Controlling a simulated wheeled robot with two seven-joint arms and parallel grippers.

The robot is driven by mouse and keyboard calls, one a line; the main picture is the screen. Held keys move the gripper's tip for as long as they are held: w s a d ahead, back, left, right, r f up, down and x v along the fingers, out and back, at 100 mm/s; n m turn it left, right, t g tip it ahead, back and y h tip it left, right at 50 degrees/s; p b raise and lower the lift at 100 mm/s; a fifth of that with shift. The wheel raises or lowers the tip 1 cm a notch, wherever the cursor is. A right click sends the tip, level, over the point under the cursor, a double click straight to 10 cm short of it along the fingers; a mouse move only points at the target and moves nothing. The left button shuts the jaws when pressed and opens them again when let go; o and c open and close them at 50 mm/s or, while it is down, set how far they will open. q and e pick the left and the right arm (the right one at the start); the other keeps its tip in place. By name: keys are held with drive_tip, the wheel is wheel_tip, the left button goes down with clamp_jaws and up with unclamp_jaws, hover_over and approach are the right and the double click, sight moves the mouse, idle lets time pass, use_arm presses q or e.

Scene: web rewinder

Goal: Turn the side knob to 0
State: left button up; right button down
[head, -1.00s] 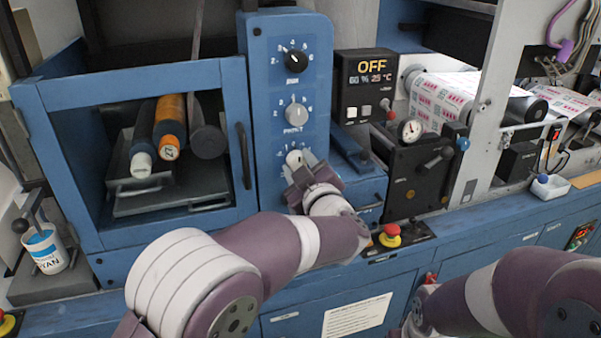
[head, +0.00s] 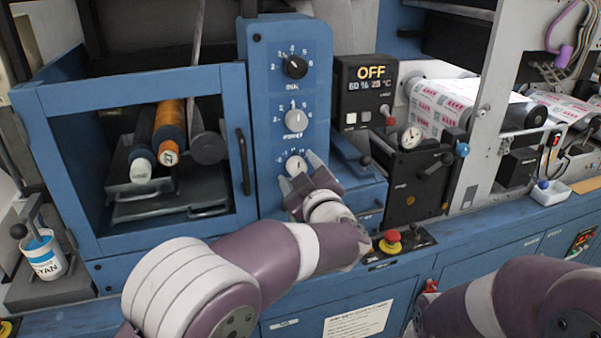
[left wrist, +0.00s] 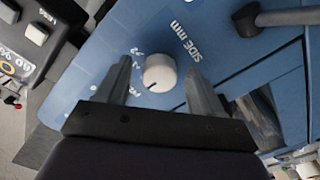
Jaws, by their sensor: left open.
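The side knob (head: 296,164) is the white, lowest knob on the blue panel. In the left wrist view the knob (left wrist: 160,73) sits by the printed label "SIDE mm". A dark pointer line on it points to the lower left of that picture, and a "-2" mark shows near its upper left; other marks are partly hidden. My left gripper (head: 299,170) is open in front of the panel. In the left wrist view its fingers (left wrist: 160,68) stand on either side of the knob, with visible gaps. My right arm shows at lower right, its gripper out of view.
Above are a grey knob (head: 296,120) and a black knob (head: 296,67). A display box (head: 366,90) reading OFF stands to the right. A red emergency button (head: 391,237) lies below right. The blue-framed cabinet with its handle (head: 243,160) is to the left.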

use_arm(q)
drive_tip(key=v, duration=1.2)
drive_tip(key=shift+s+b, duration=0.3)
drive_tip(key=shift+b, duration=0.15)
drive_tip(key=shift+d, duration=0.1)
drive_tip(key=w+a+m+g+h+p, duration=0.1)
drive_tip(key=w+a+m+h+p, duration=0.2)
drive_tip(key=w+m+h+p, duration=0.25)
drive_tip(key=s+a+f+m+g+h+p, duration=0.2)
drive_tip(key=a+f+m+g, duration=0.2)
drive_tip(key=s+a+f+m+g+y+p, duration=0.1)
drive_tip(key=s+a+f+g, duration=0.3)
drive_tip(key=s+a, duration=0.3)
drive_tip(key=s+a+f+m+g+y+p, duration=0.1)
drive_tip(key=s+a+f+g+p, duration=0.1)
drive_tip(key=s+a+f+g, duration=0.3)
drive_tip(key=s+a+g, duration=0.1)
drive_tip(key=s+a, duration=0.2)
drive_tip(key=s, duration=0.4)
drive_tip(key=shift+s+a+f+g, duration=0.2)
drive_tip(key=shift+s+a+g, duration=0.05)
drive_tip(key=shift+s+g, duration=0.15)
